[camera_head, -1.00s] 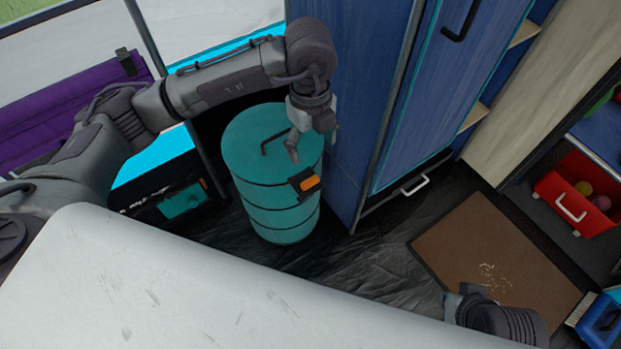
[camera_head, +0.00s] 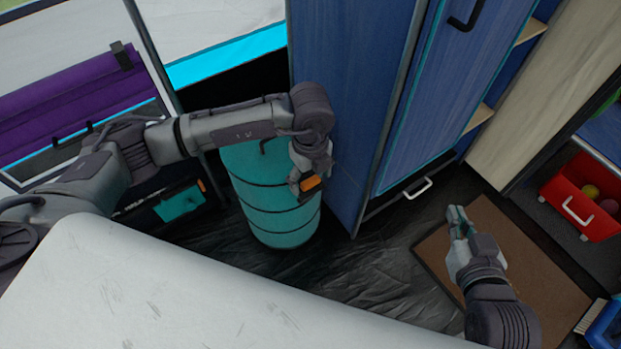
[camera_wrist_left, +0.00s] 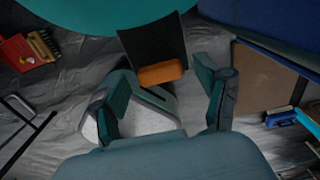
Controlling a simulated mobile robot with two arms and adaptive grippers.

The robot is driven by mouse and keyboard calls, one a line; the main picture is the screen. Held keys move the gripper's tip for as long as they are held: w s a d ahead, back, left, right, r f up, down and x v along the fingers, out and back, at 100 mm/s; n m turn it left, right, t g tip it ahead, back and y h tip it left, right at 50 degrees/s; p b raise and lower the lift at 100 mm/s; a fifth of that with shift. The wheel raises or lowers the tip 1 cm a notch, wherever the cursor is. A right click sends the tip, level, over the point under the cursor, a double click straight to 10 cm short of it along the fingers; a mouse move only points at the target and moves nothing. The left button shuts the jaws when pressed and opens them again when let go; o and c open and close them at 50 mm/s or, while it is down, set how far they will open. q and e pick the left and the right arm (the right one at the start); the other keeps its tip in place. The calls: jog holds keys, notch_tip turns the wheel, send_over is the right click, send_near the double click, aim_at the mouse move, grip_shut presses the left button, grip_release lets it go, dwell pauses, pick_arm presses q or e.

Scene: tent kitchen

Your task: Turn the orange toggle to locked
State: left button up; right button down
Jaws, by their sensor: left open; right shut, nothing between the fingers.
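The orange toggle (camera_head: 311,183) sits on a dark latch plate on the side of the teal barrel (camera_head: 270,205). My left gripper (camera_head: 306,180) is at the latch, in front of the barrel's upper side. In the left wrist view the toggle (camera_wrist_left: 160,73) and its black plate (camera_wrist_left: 153,45) lie just beyond the open fingers (camera_wrist_left: 165,105), nearer the left-right middle of the gap. I cannot tell whether a finger touches the toggle. My right gripper (camera_head: 458,218) is shut and empty above the brown mat, far from the barrel.
A blue cabinet (camera_head: 340,110) stands close to the right of the barrel. A pale surface (camera_head: 180,290) fills the foreground. A brown mat (camera_head: 540,270) and a red bin (camera_head: 580,195) lie to the right. Dark floor (camera_head: 350,265) is clear in front of the barrel.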

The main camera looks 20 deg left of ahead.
pick_arm(q)
jog(key=shift+f, duration=0.25)
jog(key=c, duration=1.2)
jog(key=shift+o, duration=0.2)
